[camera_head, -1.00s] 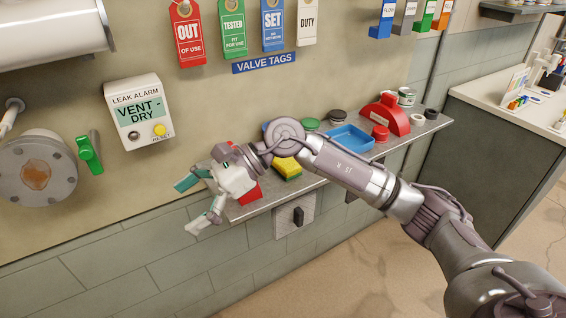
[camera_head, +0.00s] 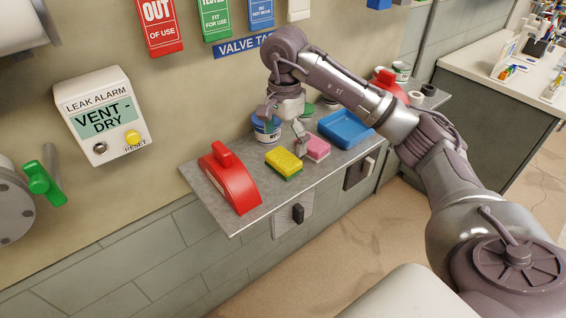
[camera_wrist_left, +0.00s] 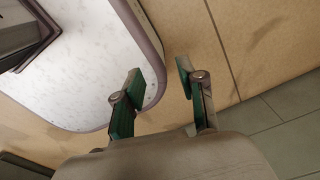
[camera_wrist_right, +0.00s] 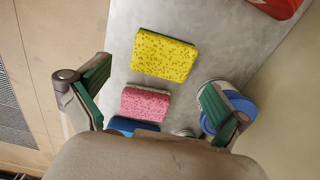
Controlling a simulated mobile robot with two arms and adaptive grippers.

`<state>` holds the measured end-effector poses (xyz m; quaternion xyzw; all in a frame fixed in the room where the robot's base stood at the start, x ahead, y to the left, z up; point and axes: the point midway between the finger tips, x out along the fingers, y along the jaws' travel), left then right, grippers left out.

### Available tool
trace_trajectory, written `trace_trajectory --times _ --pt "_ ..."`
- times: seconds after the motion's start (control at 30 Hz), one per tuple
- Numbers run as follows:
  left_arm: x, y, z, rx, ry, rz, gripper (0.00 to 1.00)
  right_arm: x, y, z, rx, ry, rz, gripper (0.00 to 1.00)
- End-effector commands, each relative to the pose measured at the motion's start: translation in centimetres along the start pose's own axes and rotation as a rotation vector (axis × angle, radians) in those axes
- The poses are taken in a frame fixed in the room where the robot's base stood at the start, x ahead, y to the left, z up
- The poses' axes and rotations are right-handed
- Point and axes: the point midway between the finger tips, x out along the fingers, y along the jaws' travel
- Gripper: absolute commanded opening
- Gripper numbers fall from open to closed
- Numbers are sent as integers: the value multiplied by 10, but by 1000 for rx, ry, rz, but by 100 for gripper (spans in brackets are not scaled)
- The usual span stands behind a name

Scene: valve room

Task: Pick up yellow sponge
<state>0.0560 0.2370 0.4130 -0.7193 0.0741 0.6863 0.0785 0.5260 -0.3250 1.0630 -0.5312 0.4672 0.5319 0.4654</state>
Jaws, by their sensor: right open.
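The yellow sponge (camera_head: 284,162) lies flat on the grey wall shelf (camera_head: 236,218), between a red handled block and a pink sponge. In the right wrist view the yellow sponge (camera_wrist_right: 163,55) lies beyond my fingertips, with its whole top showing. My right gripper (camera_head: 285,122) points down over the shelf, just behind and right of the yellow sponge. It is open and empty, its fingers (camera_wrist_right: 160,92) wide apart on either side of the pink sponge in the right wrist view. My left gripper (camera_wrist_left: 158,85) is open and empty, seen only in the left wrist view.
The pink sponge (camera_head: 316,149) lies right of the yellow one. The red handled block (camera_head: 229,178) stands at the shelf's left end. A leak alarm (camera_head: 99,115) hangs on the wall.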

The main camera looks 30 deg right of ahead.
Motion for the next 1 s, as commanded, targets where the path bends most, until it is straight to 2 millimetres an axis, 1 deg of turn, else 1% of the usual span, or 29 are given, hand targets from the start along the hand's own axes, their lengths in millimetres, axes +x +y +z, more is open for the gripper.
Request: trace_trajectory --times 0.07,0.17,0.23,0.33,0.43,0.53,0.63,0.8,0.83,1.0 --pt "-1 -1 -6 0 9 -1 40 7 0 0 0 -1 0 100" --pt "-2 -3 -22 0 33 -4 40 12 0 0 0 -2 -1 100" --pt "-6 -5 -36 0 54 -6 40 17 0 0 1 -1 0 100" --pt "-15 -6 -47 0 70 -8 40 31 -1 0 0 -2 4 100" --pt "-19 -6 -45 -1 67 -7 40 47 -2 0 0 -2 2 100" --pt "-21 -5 -39 -1 58 -6 40 58 -3 0 -1 -2 0 100" --pt "-21 -4 -32 -1 47 -5 40 63 -3 -1 -1 -1 -2 100" --pt "-20 -3 -26 -1 37 -4 40 63 -3 -1 -1 -1 -3 100" --pt "-20 -3 -26 -1 37 -4 40 63 -3 -1 -1 -1 -3 98" --pt "-20 -4 -26 -2 38 -4 40 63 -3 -1 -1 -1 -3 70"
